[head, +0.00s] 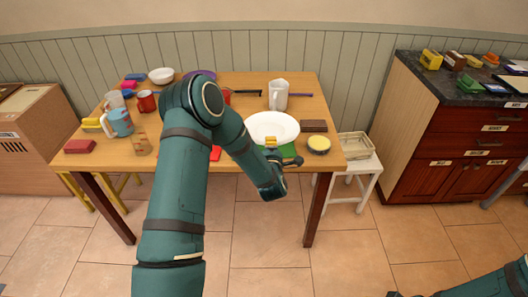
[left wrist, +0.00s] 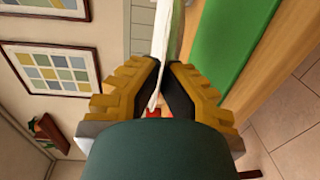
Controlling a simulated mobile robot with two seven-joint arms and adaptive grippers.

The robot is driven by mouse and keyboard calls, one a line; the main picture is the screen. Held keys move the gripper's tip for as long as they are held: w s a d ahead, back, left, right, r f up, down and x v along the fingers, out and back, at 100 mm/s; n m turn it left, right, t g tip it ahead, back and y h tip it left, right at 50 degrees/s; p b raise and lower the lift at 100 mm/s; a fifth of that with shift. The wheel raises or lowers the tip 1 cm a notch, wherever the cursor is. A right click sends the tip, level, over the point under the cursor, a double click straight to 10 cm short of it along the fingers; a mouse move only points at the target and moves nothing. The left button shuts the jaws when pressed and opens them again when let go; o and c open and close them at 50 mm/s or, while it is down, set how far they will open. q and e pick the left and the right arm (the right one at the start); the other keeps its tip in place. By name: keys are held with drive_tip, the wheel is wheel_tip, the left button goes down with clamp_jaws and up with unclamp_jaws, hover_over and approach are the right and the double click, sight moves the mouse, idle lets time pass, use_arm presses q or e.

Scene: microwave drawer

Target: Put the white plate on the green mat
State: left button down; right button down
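The white plate (head: 272,127) is near the front right of the wooden table, over the back of the green mat (head: 288,150). My left gripper (head: 271,144) is at the plate's front rim. In the left wrist view the plate (left wrist: 161,45) shows nearly edge-on between the fingertips (left wrist: 160,75), which are closed on its rim. The green mat (left wrist: 225,50) lies beside it in that view, with a gap between them. My left arm hides part of the table and the mat's left side.
Several cups and blocks fill the table's left side. A white stool with a basket (head: 355,145) stands right of the table.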

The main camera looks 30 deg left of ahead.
use_arm(q)
wheel_tip(320, 180, down, 9)
drive_tip(key=b, duration=0.1)
drive_tip(key=shift+b, duration=0.35)
drive_tip(key=c, duration=1.1)
unclamp_jaws()
drive_tip(key=shift+c, duration=0.2)
